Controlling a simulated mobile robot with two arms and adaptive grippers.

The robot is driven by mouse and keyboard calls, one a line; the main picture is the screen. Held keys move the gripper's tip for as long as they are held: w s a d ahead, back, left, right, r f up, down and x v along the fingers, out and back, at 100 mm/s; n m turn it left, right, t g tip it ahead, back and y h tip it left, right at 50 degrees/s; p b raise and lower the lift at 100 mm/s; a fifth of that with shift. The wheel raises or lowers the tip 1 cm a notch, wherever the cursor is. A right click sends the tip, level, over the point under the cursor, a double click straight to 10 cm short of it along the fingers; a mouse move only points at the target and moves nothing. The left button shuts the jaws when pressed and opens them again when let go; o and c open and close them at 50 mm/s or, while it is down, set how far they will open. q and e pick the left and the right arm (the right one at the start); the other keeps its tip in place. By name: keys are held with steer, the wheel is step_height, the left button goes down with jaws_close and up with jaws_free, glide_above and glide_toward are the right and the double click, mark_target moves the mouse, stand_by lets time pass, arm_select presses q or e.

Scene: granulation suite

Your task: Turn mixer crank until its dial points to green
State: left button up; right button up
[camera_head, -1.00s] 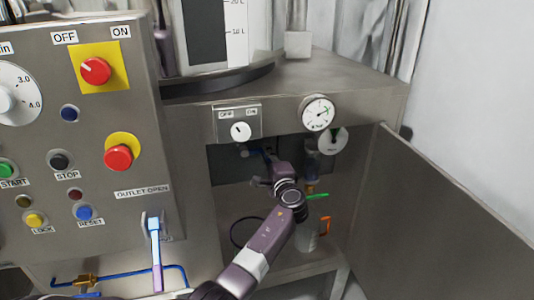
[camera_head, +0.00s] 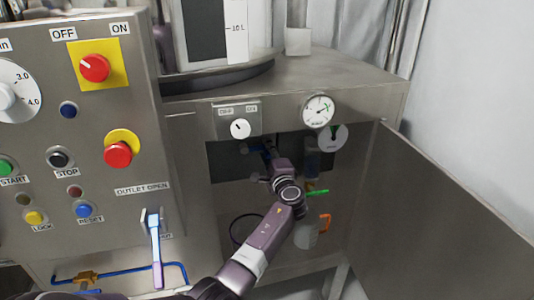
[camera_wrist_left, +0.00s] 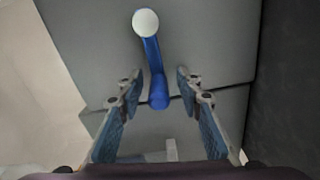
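The mixer crank (camera_wrist_left: 153,60) is a blue arm with a round white end, and it shows in the left wrist view. My left gripper (camera_wrist_left: 160,84) is open, its two fingers on either side of the crank's lower blue end, with gaps visible. In the head view my left gripper (camera_head: 270,158) reaches into the open cabinet, and the crank there is mostly hidden. My right gripper is not visible.
The control panel (camera_head: 125,215) with knobs and buttons stands left, with a blue-white outlet lever (camera_head: 155,250) below. A gauge (camera_head: 318,110) and a small switch plate (camera_head: 237,121) are above the opening. The open cabinet door (camera_head: 445,220) bounds the right side. A bottle (camera_head: 306,234) stands inside.

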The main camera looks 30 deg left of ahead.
arm_select(q)
steer(key=shift+s+d+f, duration=0.1)
steer(key=shift+s+d, duration=0.25)
steer(key=shift+d, duration=0.2)
steer(key=v, duration=1)
steer(key=shift+s+d, duration=0.2)
steer(key=shift+s, duration=0.15)
